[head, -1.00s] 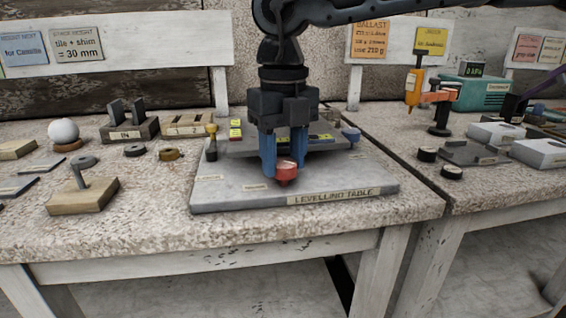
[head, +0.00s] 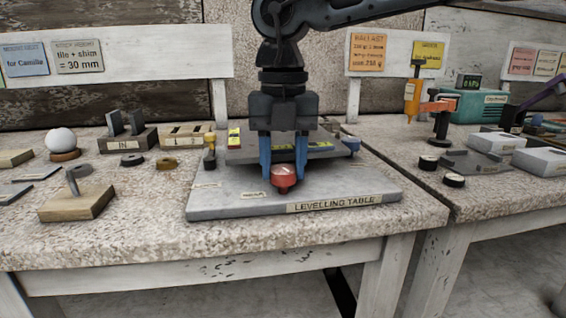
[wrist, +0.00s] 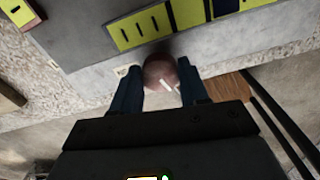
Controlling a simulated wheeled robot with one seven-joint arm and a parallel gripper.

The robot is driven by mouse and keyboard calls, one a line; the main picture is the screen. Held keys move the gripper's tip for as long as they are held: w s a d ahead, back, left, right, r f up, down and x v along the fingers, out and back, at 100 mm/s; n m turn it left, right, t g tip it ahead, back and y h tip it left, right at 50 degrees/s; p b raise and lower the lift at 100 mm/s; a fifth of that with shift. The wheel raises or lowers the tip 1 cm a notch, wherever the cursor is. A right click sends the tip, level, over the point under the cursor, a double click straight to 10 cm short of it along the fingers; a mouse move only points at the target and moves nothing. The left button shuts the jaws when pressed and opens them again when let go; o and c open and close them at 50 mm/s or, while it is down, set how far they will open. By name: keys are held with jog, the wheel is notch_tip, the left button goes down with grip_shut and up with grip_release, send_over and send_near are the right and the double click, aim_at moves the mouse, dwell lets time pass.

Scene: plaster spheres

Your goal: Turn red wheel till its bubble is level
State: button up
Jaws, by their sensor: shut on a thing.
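The red wheel (head: 284,178) is at the front of the grey levelling table (head: 232,202). My gripper (head: 284,169) points straight down, its blue fingers closed on the wheel's two sides. In the wrist view the wheel (wrist: 158,70) sits between the fingers and shows a pale mark. A yellow-green vial (wrist: 138,27) with dark lines lies on the grey plate just beyond it. Part of another vial (wrist: 238,4) shows at the top edge. I cannot make out a bubble in either. My gripper hides the middle of the plate in the head view.
A yellow-topped wheel (head: 209,139) is at the table's left and a blue wheel (head: 351,144) at its right. A wooden block with a peg (head: 77,204) and a white sphere (head: 60,140) stand to the left. An orange tool on a stand (head: 440,108) is on the right bench.

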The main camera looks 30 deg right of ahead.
aim_at(282, 167)
jog(key=o, duration=1.1)
jog(key=shift+c, duration=0.2)
notch_tip(282, 167, up, 8)
jog(key=shift+f+p, duration=0.1)
jog(key=shift+p, duration=0.8)
